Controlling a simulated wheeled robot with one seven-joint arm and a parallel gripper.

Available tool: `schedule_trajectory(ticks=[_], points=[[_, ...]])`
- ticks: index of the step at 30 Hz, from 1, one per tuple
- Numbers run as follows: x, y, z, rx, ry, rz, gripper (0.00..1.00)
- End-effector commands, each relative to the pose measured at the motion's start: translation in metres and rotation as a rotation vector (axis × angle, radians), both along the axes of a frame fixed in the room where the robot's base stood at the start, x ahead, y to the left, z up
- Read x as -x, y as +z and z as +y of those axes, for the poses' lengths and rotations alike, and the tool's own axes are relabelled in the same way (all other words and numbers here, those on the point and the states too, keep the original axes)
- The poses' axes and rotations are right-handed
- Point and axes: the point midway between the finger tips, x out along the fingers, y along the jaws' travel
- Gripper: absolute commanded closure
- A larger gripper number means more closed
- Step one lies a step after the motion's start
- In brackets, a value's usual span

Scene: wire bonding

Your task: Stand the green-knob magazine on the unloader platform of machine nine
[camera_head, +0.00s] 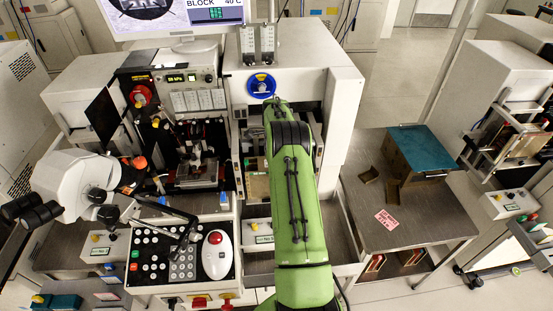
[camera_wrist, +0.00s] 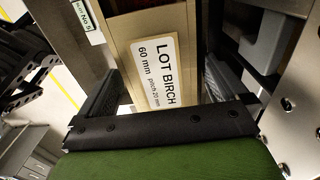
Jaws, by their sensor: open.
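A tan magazine (camera_wrist: 118,45) with a white label reading "LOT BIRCH, 60 mm" (camera_wrist: 158,72) stands close in front of my gripper (camera_wrist: 163,80) in the wrist view. My dark fingers are open, one on each side of it; I cannot tell whether they touch it. No green knob shows, so I cannot tell whether this is the green-knob magazine. In the head view my green arm reaches into the bay of the centre machine (camera_head: 325,62) and hides my gripper. A tan surface (camera_head: 258,188) shows in the bay, left of my arm.
Metal walls (camera_wrist: 300,110) and a grey block (camera_wrist: 258,42) flank my gripper on the right. A side table (camera_head: 400,235) at right holds a blue-topped box (camera_head: 418,150).

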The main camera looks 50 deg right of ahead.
Motion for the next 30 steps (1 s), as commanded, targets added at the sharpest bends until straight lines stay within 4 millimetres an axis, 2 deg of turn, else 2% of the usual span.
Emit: schedule_trajectory(ticks=[5,15,18,22,30], points=[[-0.001,0.026,-0.001,0.005,-0.001,-0.005,0.0],[-0.003,0.124,-0.002,0.007,0.0,-0.006,0.0],[-0.003,0.145,-0.002,0.005,0.0,-0.005,0.0],[-0.002,0.158,-0.002,0.003,0.0,-0.004,0.0],[-0.002,0.159,-0.002,0.003,0.0,-0.003,0.0]])
